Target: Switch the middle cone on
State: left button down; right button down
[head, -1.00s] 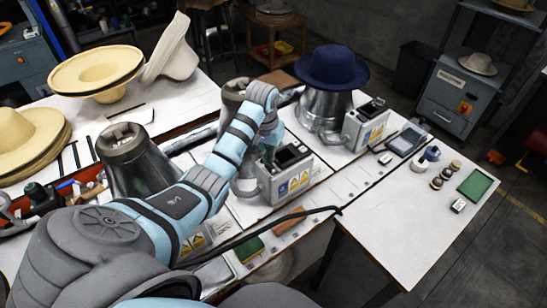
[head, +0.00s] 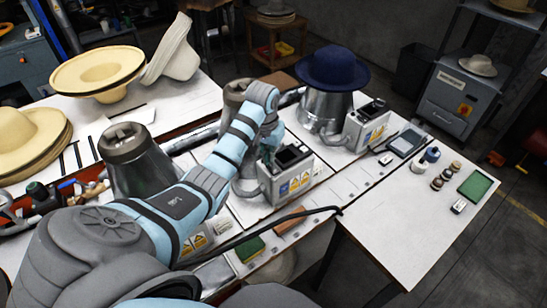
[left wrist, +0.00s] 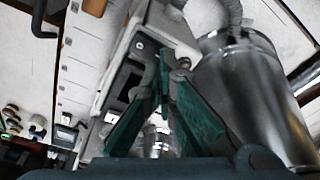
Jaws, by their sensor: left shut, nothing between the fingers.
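The middle metal cone (head: 234,95) stands on the bench, partly hidden behind my left arm in the head view. It shows as a shiny steel body (left wrist: 250,95) in the left wrist view. Its pale control box (head: 287,178) has a dark panel on top and yellow and blue warning labels on its side. My left gripper (left wrist: 163,58) has green fingers, shut and empty. The fingertips are close to the box, between its panel side and the cone. I cannot tell whether they touch it. The switch is not clear in either view. My right gripper is not in view.
A left cone (head: 140,165) is bare. The right cone (head: 322,108) wears a navy hat (head: 332,67) and has its own control box (head: 366,128). A black cable (head: 290,218) crosses the front. Straw hats (head: 97,72) lie at the left. A green tray (head: 475,187) is on the right.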

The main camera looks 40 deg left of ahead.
aim_at(269, 165)
pick_arm(q)
jog(key=shift+f+b, duration=0.3)
jog(key=shift+f, duration=0.75)
dwell(0.5)
jog(key=shift+r, duration=0.1)
jog(key=shift+r+p, duration=0.55)
jog(key=shift+r, duration=2.85)
jog(key=shift+a, duration=0.1)
